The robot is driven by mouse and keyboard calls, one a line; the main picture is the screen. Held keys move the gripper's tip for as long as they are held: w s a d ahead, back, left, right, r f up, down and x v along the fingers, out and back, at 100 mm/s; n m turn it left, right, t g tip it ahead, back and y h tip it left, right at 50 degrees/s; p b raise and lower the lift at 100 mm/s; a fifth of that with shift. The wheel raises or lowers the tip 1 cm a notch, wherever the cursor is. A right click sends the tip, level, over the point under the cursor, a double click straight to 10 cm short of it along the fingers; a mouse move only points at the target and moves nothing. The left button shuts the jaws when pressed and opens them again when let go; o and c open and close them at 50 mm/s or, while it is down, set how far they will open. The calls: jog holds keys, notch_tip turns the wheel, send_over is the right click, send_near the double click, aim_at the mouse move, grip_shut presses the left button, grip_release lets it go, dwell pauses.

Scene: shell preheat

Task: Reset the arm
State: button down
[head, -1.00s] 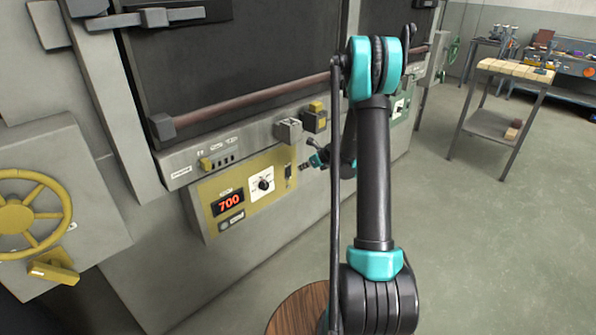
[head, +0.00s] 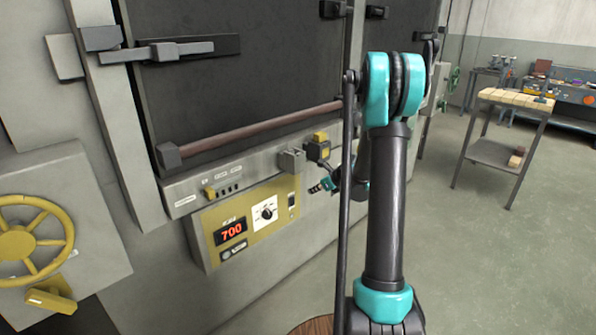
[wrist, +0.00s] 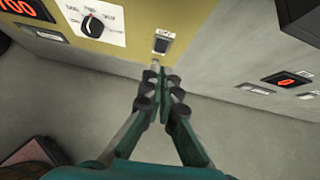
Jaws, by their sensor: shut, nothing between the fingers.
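My arm, black with teal joints, reaches toward the furnace in the head view. My gripper (head: 322,186) is small there, in front of the right end of the yellow control panel (head: 270,232). In the wrist view my gripper (wrist: 158,74) has its fingertips together and empty. They appear just below a dark switch (wrist: 162,44) on the panel. I cannot tell whether they touch it. The red display (head: 231,232) reads 700. A white dial (head: 265,213) sits right of it.
The furnace's dark door (head: 240,90) has a long brown handle bar (head: 260,128). A yellow handwheel (head: 28,242) is at the left. A metal table (head: 490,150) with pale blocks on top stands at the right. The floor (head: 500,260) at the right is clear.

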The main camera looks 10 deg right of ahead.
jog(key=s+a+r+n+g+h, duration=0.1)
jog(key=s+n+g+h, duration=0.2)
jog(key=s+n, duration=2.5)
jog(key=s+h, duration=0.2)
jog(key=s, duration=0.8)
jog(key=shift+s+g+h, duration=0.3)
jog(key=shift+s, duration=0.05)
jog(key=shift+a, duration=0.15)
